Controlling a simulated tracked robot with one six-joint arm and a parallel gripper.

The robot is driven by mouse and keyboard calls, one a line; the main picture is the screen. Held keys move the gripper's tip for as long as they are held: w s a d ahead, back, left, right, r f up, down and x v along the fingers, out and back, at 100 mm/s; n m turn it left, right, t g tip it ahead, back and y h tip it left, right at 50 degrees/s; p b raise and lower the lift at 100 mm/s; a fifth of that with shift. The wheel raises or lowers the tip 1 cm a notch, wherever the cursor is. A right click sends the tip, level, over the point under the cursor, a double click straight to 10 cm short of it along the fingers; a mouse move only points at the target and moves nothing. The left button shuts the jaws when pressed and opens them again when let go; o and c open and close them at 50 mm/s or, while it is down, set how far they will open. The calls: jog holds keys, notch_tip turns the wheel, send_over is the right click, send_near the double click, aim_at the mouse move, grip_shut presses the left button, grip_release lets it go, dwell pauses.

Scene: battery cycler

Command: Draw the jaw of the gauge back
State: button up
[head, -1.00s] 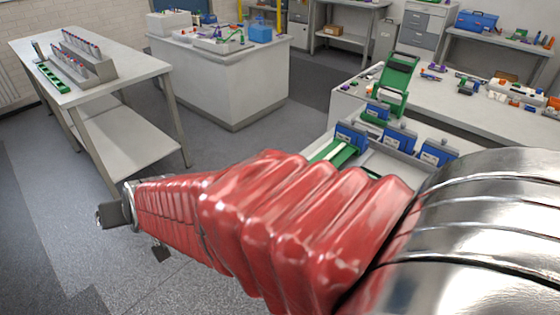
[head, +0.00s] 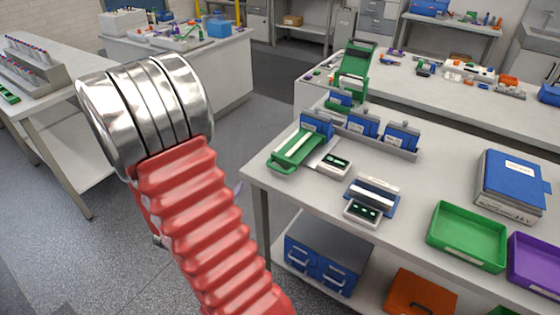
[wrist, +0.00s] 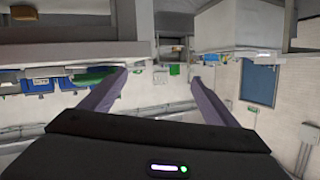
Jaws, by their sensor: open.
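On the near bench, a green-framed slide (head: 293,149) with a pale strip lies beside a small white unit with a dark display (head: 336,163). In front of them is a blue and silver block (head: 372,196), with another small display unit (head: 362,213) at its front edge. I cannot tell for sure which of these is the gauge or where its jaw sits. My gripper shows in the wrist view (wrist: 158,76) with its two dark fingers wide apart and nothing between them. In the head view my red-sleeved arm is left of the bench, and the gripper is hidden.
Blue units (head: 363,130) stand in a row behind the slide, near a tall green stand (head: 355,72). The bench (head: 420,178) is clear between the block and binder.

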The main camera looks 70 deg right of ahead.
aim_at(284, 162)
jog(key=s+d+m+g+h, duration=0.1)
jog(key=s+d+g+h, duration=0.2)
jog(key=s, duration=0.8)
jog(key=g, duration=0.2)
jog(key=shift+s+f+m+g, duration=0.15)
jog(key=shift+f+m+g, duration=0.15)
jog(key=shift+m+g, duration=0.1)
jog(key=shift+d, duration=0.1)
jog(key=d, duration=0.4)
jog(key=s+d, duration=0.1)
jog(key=d, duration=0.4)
jog(key=s+d, duration=0.1)
jog(key=d, duration=0.3)
jog(key=shift+d, duration=0.25)
jog(key=shift+c, duration=0.4)
jog(key=c, duration=1)
jog(key=shift+s, duration=0.1)
jog(key=shift+c, duration=0.2)
